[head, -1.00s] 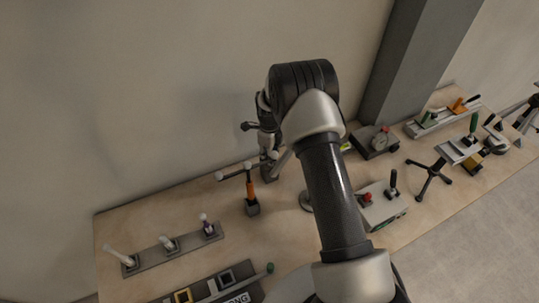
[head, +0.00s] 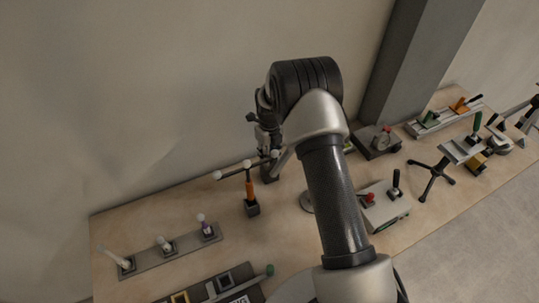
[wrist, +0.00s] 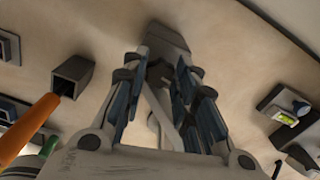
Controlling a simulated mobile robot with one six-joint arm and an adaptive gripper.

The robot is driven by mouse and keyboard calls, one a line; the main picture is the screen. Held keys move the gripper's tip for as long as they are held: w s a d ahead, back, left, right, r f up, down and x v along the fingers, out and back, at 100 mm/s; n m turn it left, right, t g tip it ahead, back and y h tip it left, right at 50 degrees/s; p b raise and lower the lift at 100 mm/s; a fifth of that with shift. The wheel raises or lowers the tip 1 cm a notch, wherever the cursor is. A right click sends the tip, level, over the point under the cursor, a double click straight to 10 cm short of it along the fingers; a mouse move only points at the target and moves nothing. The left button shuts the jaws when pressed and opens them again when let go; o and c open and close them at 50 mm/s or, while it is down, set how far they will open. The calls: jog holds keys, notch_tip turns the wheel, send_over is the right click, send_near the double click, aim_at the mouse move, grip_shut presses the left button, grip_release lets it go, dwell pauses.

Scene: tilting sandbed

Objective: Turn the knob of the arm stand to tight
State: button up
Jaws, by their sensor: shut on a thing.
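The arm stand shows as a grey block-like foot (head: 268,175) on the table beside the wall, below my gripper (head: 266,146). In the wrist view, the foot (wrist: 168,38) lies just beyond the fingertips. My gripper (wrist: 160,80) points down over the stand and is shut on its knob. The fingers hide the knob and most of the upper stand, so the knob's turn position cannot be read. A pale slender part shows between the fingers in the wrist view; I cannot tell what it belongs to.
An orange-handled tool (head: 250,190) stands in a square dark socket (wrist: 73,76) close to the left. A rack (head: 170,249) with several pale-topped pieces is farther left. A grey box with a red knob (head: 368,198) is to the right. The wall stands close behind.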

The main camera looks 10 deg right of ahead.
dwell(0.3)
jog(key=o, duration=1.1)
notch_tip(320, 180, up, 12)
jog(key=shift+r, duration=0.1)
dwell(0.3)
